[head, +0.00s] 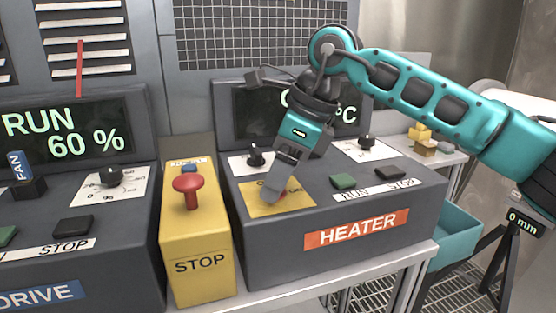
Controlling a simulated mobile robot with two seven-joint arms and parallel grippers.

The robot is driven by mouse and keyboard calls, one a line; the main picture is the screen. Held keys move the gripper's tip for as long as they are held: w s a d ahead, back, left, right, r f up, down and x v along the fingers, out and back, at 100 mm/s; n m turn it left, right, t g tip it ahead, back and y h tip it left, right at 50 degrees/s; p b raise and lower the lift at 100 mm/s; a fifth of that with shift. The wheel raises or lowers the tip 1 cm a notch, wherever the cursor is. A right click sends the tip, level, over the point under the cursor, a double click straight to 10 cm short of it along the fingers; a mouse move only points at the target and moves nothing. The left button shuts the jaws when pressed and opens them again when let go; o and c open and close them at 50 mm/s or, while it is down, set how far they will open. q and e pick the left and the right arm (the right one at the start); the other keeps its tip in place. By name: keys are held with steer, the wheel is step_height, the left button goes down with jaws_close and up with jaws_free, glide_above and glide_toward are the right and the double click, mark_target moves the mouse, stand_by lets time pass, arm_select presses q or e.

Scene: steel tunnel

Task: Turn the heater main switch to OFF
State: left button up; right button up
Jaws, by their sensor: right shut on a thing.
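The heater console (262,249) is a dark grey box with an orange HEATER label (355,229). On its sloped top, at the front left, is a yellow plate (302,204) with a red switch (283,194) on it. My right gripper (272,194) reaches down from above, tilted, and is shut on the switch. The fingers hide most of the switch and the plate's print, so I cannot tell which position it points to. The heater display (347,114) is partly hidden behind my gripper; only parts of its text show. My left gripper is not in view.
A yellow STOP box (198,280) with a red mushroom button (188,184) stands just left of the heater. Black knobs (256,155), a green button (343,181) and a black button (390,173) share the heater's top. The drive console (125,275) is further left.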

steer(key=shift+w+r+n+g+p, duration=0.1)
steer(key=shift+r+n+g+p, duration=0.15)
steer(key=shift+n+g+p, duration=0.45)
steer(key=n+p, duration=0.1)
steer(key=n, duration=0.1)
steer(key=shift+n, duration=0.3)
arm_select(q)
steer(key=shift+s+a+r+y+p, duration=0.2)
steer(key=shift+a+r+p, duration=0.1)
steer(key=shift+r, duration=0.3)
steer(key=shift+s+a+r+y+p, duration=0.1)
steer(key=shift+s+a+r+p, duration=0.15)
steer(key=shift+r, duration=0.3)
arm_select(e)
steer(key=shift+w+f+n+g, duration=0.15)
steer(key=shift+n+g, duration=0.25)
steer(key=shift+n, duration=0.4)
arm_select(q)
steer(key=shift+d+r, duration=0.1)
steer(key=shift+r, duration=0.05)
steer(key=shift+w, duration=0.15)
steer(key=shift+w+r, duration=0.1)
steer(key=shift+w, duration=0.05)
arm_select(e)
steer(key=o, duration=1.1)
steer(key=shift+f, duration=0.1)
steer(key=shift+c, duration=0.2)
